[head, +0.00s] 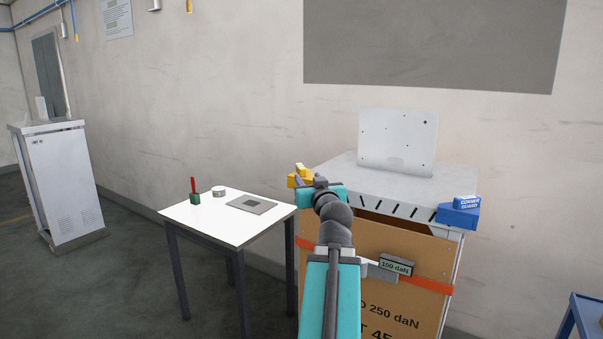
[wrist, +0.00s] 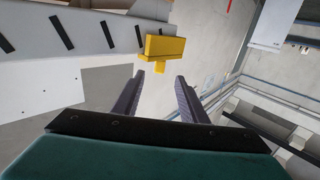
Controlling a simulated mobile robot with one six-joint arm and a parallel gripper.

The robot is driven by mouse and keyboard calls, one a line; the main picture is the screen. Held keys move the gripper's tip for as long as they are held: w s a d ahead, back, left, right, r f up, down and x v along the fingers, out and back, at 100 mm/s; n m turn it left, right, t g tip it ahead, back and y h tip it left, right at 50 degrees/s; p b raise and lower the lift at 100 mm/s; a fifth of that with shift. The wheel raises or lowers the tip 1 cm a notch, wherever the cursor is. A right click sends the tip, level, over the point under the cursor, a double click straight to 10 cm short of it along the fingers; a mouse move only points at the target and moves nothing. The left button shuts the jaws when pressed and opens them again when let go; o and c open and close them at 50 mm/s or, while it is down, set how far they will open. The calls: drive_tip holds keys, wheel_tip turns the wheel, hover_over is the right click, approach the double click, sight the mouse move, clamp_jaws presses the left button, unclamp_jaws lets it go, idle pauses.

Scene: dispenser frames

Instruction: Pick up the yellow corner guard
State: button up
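The yellow corner guard (wrist: 165,46) is a blocky piece with a small tab, at the edge of the white slotted top in the wrist view. In the head view the yellow guard (head: 293,181) shows just left of and beyond my gripper, which partly hides it. My gripper (wrist: 160,80) is open and empty, its two dark fingers spread. The guard lies ahead of the fingertips and apart from them, roughly in line with the gap. In the head view my gripper (head: 314,183) is over the left end of the crate top.
The cardboard-sided crate (head: 345,285) carries an orange strap (head: 425,286) and a grey 100 daN device (head: 396,266). A blue corner guard (head: 458,217) sits at its right corner. An upright white panel (head: 397,140) stands behind. A white table (head: 180,212) with small items stands left.

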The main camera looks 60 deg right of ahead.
sight(303, 172)
drive_tip(key=shift+w+d+p, duration=0.5)
drive_tip(key=shift+d+p, duration=0.05)
drive_tip(key=shift+p, duration=1.85)
drive_tip(key=p+x, duration=0.2)
drive_tip(key=x, duration=0.1)
drive_tip(key=shift+r, duration=0.1)
drive_tip(key=shift+p+x, duration=0.35)
drive_tip(key=shift+x, duration=1.1)
drive_tip(key=shift+p+x, duration=1.05)
drive_tip(key=shift+x, duration=1.5)
drive_tip(key=shift+s, duration=0.1)
drive_tip(key=shift+c, duration=0.4)
clamp_jaws()
